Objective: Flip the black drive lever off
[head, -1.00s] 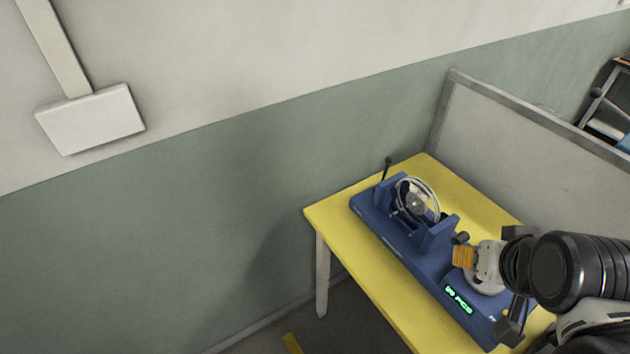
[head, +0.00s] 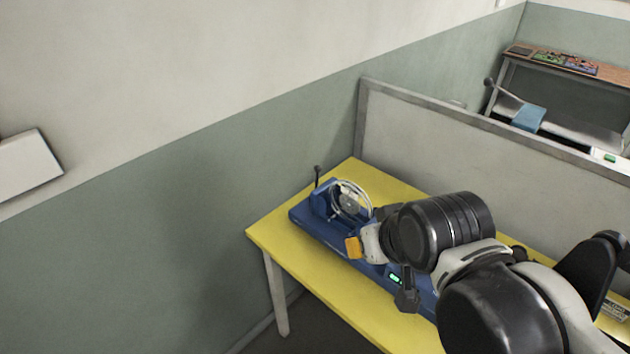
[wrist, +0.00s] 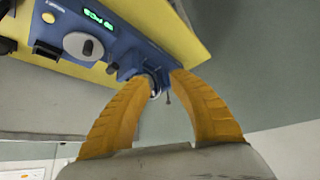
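A blue machine (head: 327,232) lies along the yellow table. A thin black lever with a round knob (head: 317,175) stands upright at its far left end, beside a silver wheel (head: 350,201). In the wrist view, a small dark rod (wrist: 168,97) shows between the fingers near the machine's far end; it may be this lever. My gripper (wrist: 160,84) is open and empty, its orange fingers spread. In the head view, one orange finger (head: 353,247) shows over the machine's middle, apart from the lever. My arm hides much of the machine's near half.
The machine has a green-lit display (wrist: 98,18) and a dark knob on a pale round base (wrist: 88,46). The yellow table (head: 272,231) stands by the wall and a grey partition (head: 430,140). A shelf with coloured items (head: 565,63) stands beyond.

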